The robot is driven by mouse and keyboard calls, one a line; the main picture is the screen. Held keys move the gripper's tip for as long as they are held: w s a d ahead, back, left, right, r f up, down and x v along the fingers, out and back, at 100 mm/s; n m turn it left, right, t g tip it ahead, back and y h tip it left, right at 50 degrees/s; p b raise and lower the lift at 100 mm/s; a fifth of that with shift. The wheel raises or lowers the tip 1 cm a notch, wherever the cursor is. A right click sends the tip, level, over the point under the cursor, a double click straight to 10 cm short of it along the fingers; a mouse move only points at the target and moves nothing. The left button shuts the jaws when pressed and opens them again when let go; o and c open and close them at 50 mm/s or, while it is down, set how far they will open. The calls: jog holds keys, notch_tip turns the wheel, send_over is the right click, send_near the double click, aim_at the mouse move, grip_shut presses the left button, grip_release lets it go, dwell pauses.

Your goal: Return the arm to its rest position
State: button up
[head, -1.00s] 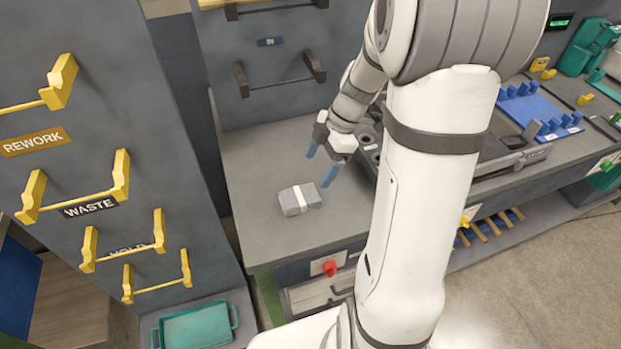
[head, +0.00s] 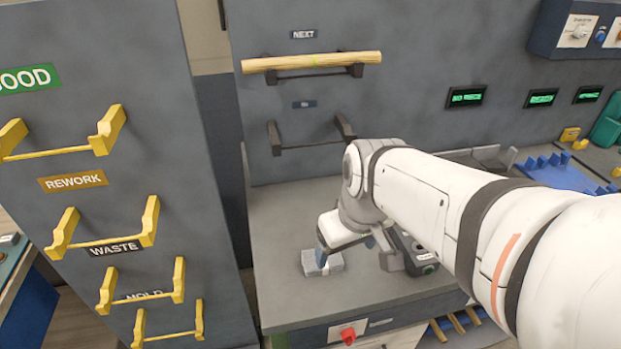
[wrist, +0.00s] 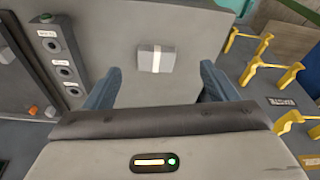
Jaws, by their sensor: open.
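My gripper (wrist: 160,90) is open and empty in the wrist view, its two blue-grey fingers wide apart. A grey block with a white band (wrist: 156,58) lies on the grey bench beyond the fingertips, apart from them. In the head view my arm reaches in from the right and folds down over the bench. My gripper (head: 322,250) is partly hidden there behind my own wrist, close to the banded block (head: 322,263).
A wooden rod (head: 312,62) rests on the upper wall hooks. Yellow racks (head: 105,240) marked rework and waste stand at left. A control box with round buttons (head: 415,250) sits right of my gripper. A blue rack (head: 565,172) is farther right.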

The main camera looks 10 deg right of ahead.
jog(key=shift+s+a+r+m, duration=0.1)
jog(key=shift+s+a+m, duration=0.05)
jog(key=shift+s+m, duration=0.35)
jog(key=shift+s+a+r+m, duration=0.1)
jog(key=shift+s+m, duration=0.15)
jog(key=shift+m, duration=0.35)
